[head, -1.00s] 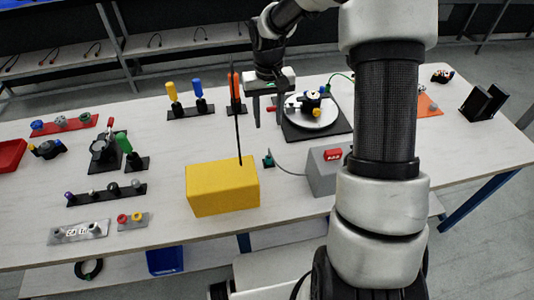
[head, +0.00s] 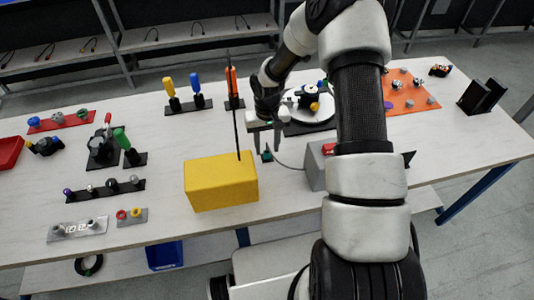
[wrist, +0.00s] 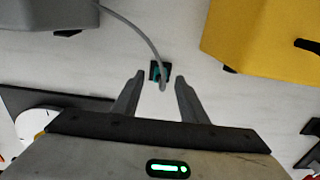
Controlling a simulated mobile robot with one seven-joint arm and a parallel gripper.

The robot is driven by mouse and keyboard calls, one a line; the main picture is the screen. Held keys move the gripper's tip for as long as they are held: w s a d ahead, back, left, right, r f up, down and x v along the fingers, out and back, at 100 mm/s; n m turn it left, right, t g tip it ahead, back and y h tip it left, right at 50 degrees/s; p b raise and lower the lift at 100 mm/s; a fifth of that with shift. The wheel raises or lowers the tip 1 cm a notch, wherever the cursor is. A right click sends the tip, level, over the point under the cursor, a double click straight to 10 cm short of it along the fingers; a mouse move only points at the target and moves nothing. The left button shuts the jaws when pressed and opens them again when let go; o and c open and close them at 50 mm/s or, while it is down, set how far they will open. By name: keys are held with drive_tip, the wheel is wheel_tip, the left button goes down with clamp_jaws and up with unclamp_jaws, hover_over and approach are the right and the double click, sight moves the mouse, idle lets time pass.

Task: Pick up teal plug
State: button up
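The teal plug (head: 267,155) is small, with a dark base and a grey cable, on the white table between the yellow box and the grey box. In the wrist view the teal plug (wrist: 157,72) shows just beyond the fingertips, roughly midway between them, with the cable curving over it. My gripper (head: 264,150) is above the plug in the head view, pointing down. In the wrist view my gripper (wrist: 157,76) has its two fingers spread apart with nothing between them. I cannot tell the exact height of the fingertips over the plug.
The yellow box (head: 222,183), with a thin black antenna, stands close left of the plug. The grey box (head: 316,165) stands close right, partly hidden by my arm. A round white plate (head: 318,118) on a black base lies behind. Bare table lies in front of the plug.

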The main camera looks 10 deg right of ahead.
drive_tip(key=shift+f, duration=0.8)
clamp_jaws()
